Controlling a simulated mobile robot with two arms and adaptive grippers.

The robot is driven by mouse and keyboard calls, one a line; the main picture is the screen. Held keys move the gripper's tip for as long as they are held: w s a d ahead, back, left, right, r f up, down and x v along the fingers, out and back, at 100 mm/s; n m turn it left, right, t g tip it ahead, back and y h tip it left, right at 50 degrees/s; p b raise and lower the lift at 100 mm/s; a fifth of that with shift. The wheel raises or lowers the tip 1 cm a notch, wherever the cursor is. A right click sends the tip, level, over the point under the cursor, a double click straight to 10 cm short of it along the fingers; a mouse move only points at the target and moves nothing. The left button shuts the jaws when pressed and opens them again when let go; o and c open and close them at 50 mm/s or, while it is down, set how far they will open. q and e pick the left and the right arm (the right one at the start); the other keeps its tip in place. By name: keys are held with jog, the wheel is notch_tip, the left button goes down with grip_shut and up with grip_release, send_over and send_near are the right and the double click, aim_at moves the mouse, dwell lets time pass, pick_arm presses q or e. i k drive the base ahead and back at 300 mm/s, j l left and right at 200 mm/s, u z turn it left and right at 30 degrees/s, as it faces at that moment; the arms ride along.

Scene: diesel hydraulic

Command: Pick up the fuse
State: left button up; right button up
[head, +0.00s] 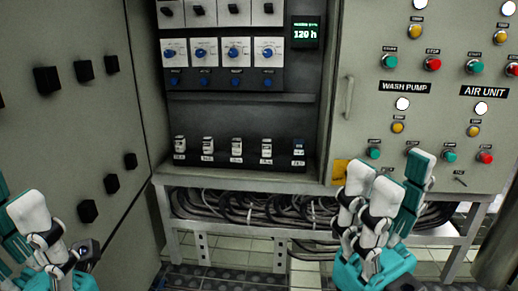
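Above the row are blue knobs (200,53) and a green display (305,33). A panel (365,105) with buttons and lamps is at the right. Black cables (260,207) lie under the cabinet. A grey door (100,120) with black blocks stands at the left.

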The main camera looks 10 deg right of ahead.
aim_at(207, 141)
jog(key=i+z, duration=0.35)
jog(key=z, duration=0.15)
jog(key=i+j+z, duration=0.25)
jog(key=z, duration=0.2)
